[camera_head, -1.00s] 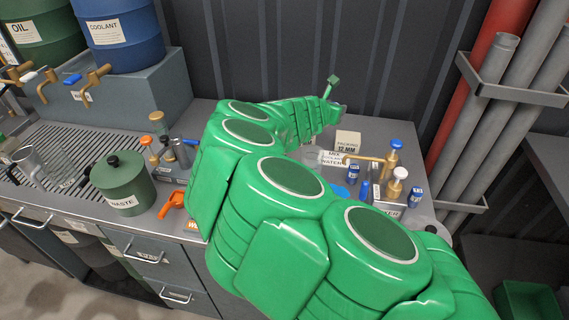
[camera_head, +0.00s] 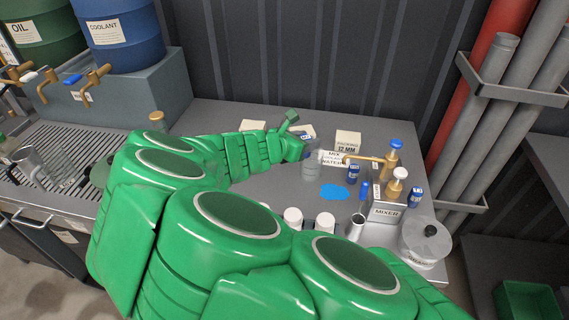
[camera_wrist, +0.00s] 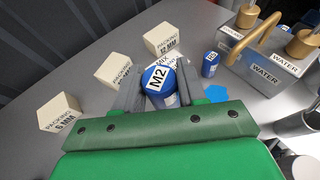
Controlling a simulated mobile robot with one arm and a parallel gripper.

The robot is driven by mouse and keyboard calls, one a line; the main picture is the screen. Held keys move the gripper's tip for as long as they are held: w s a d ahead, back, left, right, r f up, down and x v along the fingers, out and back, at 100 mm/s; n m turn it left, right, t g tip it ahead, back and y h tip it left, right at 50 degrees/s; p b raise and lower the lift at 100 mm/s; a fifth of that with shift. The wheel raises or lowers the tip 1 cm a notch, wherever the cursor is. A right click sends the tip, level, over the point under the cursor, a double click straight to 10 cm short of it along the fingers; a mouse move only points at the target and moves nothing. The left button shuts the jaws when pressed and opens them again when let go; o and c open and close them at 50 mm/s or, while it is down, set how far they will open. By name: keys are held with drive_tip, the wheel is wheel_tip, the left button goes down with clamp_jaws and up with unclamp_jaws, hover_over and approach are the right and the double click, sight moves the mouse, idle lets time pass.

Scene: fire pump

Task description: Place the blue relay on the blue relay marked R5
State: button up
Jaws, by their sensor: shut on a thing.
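My gripper (camera_wrist: 160,88) is shut on a blue cylinder (camera_wrist: 157,79), the blue relay, whose white top label reads M2. In the head view my gripper (camera_head: 303,143) is over the bench, left of the mixer, with only a little blue visible at it. A small blue cylinder with a white label (camera_wrist: 209,64) stands apart to the right in the wrist view; its marking is too small to read. In the head view similar blue cylinders stand left of the mixer (camera_head: 353,173) and right of it (camera_head: 416,196). I cannot tell which is R5.
The mixer (camera_head: 386,212) with brass taps stands at right, near a grey cup (camera_head: 356,229) and lidded pot (camera_head: 426,242). Packing boxes (camera_head: 347,143) stand toward the wall. My arm hides the front bench.

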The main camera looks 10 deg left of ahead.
drive_tip(key=s+a+m+h, duration=0.1)
drive_tip(key=s, duration=0.9)
drive_tip(key=shift+g+h, duration=0.3)
drive_tip(key=shift+g, duration=0.2)
drive_tip(key=w+a+f, duration=0.2)
drive_tip(key=w, duration=0.1)
drive_tip(key=w+a+f, duration=0.1)
drive_tip(key=w+f, duration=0.2)
drive_tip(key=w, duration=0.1)
drive_tip(key=w+a+f, duration=0.2)
drive_tip(key=w, duration=0.2)
drive_tip(key=shift+a+f, duration=0.3)
drive_tip(key=shift+w+a+f, duration=0.35)
drive_tip(key=shift+w+f, duration=0.2)
drive_tip(key=shift+f, duration=1.7)
drive_tip(key=shift+f, duration=0.15)
drive_tip(key=o, duration=1.1)
drive_tip(key=shift+c, duration=0.2)
